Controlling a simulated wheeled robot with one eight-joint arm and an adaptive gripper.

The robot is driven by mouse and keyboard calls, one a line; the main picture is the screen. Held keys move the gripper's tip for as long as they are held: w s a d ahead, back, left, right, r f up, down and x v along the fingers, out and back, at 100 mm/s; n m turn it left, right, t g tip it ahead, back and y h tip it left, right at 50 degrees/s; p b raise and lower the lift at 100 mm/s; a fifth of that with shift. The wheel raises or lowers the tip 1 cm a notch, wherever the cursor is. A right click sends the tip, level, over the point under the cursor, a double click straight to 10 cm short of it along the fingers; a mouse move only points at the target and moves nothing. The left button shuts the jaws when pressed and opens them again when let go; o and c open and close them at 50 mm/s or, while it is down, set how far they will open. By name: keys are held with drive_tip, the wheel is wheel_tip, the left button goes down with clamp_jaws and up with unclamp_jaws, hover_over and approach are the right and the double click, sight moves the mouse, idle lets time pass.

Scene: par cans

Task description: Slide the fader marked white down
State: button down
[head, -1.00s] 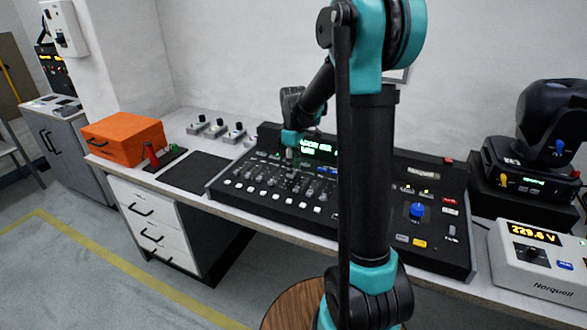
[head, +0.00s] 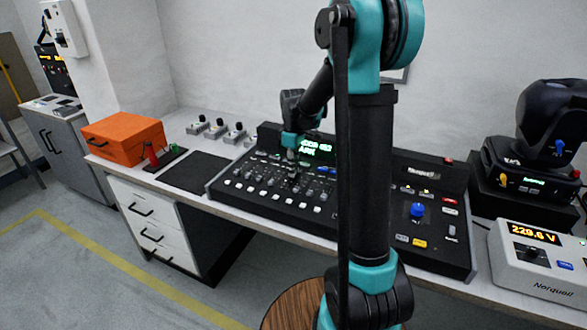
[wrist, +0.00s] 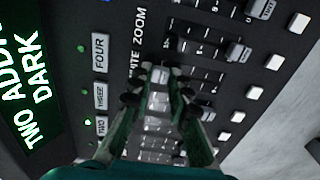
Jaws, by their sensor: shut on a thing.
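My gripper (wrist: 159,88) is shut on a small grey fader cap (wrist: 158,75) in the wrist view; the fingers hide parts of it. The panel lettering beside it reads "ITE", with its start hidden by a finger, and "ZOOM" (wrist: 140,25) stands beside the neighbouring fader. In the head view my gripper (head: 292,168) reaches down onto the fader area of the black console (head: 327,207). The held cap is too small to make out there.
Other fader caps (wrist: 238,52) and a row of white buttons (wrist: 275,62) lie close to my fingers. The console's green-lit screen (wrist: 28,100) reads "DARK" on one line. An orange case (head: 122,138) stands at the left of the bench.

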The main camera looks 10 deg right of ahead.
sight(283, 189)
drive_tip(key=shift+a, duration=0.1)
drive_tip(key=s+a, duration=0.1)
drive_tip(key=s, duration=0.1)
drive_tip(key=s+a, duration=0.3)
drive_tip(key=s, duration=0.2)
drive_tip(key=shift+a, duration=0.25)
drive_tip(key=c, duration=1.4)
unclamp_jaws()
wheel_tip(283, 189, up, 12)
